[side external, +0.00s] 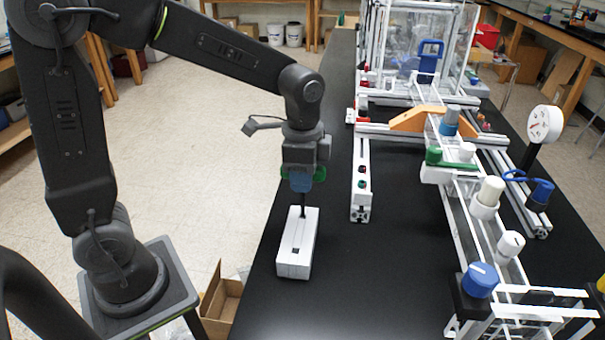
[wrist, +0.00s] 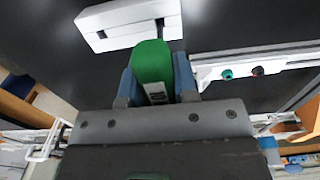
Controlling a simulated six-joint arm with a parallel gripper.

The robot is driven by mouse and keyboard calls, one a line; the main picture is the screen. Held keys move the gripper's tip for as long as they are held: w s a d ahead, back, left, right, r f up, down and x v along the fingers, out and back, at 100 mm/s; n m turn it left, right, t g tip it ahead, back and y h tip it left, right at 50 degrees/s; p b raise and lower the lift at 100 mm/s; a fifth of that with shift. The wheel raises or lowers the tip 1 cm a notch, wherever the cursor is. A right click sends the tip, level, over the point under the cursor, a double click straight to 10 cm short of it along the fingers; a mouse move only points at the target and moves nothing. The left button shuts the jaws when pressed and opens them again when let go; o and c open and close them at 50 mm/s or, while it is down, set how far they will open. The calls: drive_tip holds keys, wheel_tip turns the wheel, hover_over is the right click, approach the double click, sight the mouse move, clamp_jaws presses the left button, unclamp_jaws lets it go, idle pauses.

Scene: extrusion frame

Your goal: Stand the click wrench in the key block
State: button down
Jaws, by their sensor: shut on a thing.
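The click wrench has a green handle (wrist: 152,62) and a thin dark shaft (side external: 303,204). My gripper (side external: 300,181) is shut on the handle, with its blue fingers on either side of it in the wrist view (wrist: 154,85). The wrench hangs upright, shaft down. The key block (side external: 295,262) is a long white block on the black table, and it also shows in the wrist view (wrist: 100,24). A dark square hole shows in its top, towards the near end. The shaft's lower end meets the block's far end; I cannot tell whether it is inside a hole.
Further right is the extrusion frame (side external: 455,205) with blue, white and green fittings and a round gauge (side external: 544,124). The black table (side external: 350,285) is clear around the block.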

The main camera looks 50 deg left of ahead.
sight(302, 208)
drive_tip(key=shift+f, duration=0.25)
drive_tip(key=shift+f, duration=0.35)
drive_tip(key=shift+f, duration=0.35)
drive_tip(key=shift+f, duration=0.75)
drive_tip(key=shift+f, duration=0.45)
drive_tip(key=c, duration=0.8)
unclamp_jaws()
drive_tip(key=shift+r, duration=0.1)
